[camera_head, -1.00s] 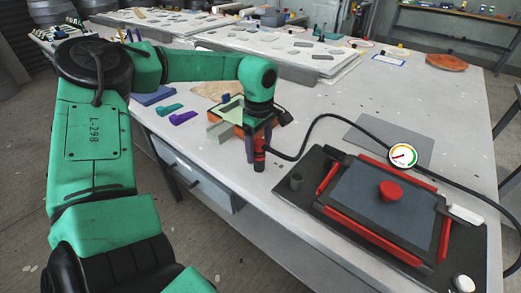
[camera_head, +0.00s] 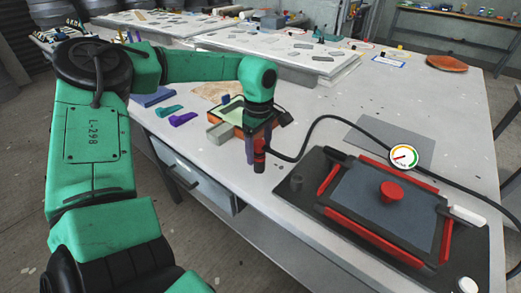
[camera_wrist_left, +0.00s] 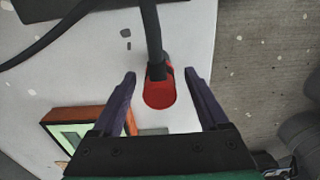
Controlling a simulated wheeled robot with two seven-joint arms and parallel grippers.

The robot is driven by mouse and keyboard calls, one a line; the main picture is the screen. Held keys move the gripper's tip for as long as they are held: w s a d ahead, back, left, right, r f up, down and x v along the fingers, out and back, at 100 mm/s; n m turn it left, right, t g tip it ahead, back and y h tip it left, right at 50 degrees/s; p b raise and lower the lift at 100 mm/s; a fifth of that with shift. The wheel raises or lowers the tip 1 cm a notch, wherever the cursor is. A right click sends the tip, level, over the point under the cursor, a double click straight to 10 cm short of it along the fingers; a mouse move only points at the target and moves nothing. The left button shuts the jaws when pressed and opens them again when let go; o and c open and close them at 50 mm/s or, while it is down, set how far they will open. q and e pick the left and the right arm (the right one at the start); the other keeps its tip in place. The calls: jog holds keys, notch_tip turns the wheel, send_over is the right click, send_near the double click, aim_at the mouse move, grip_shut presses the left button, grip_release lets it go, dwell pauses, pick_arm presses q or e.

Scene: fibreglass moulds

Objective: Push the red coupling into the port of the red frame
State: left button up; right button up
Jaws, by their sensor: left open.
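The red coupling (camera_head: 259,155) is on the end of a black hose at the table's front edge. My left gripper (camera_head: 264,138) is at the coupling. In the left wrist view the coupling (camera_wrist_left: 159,94) lies between the two spread purple fingers of my gripper (camera_wrist_left: 160,74), with a gap on either side. The red frame (camera_head: 370,237) lies on a dark board to the right, around a grey panel with a red round fitting (camera_head: 391,192). I cannot tell which part is its port. My right gripper is not in view.
The black hose (camera_head: 325,119) arches from the coupling past a round gauge (camera_head: 403,157). An orange-framed tablet (camera_wrist_left: 75,128) and a grey block (camera_head: 221,132) are near the gripper. A grey sheet (camera_head: 375,140) lies behind the board. Bare table separates the coupling and board.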

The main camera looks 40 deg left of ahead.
aim_at(259, 141)
pick_arm(q)
grip_shut()
jog(key=shift+r, duration=0.15)
jog(key=shift+w+r+p, duration=0.1)
jog(key=shift+r+p, duration=1.9)
jog(key=shift+r, duration=0.9)
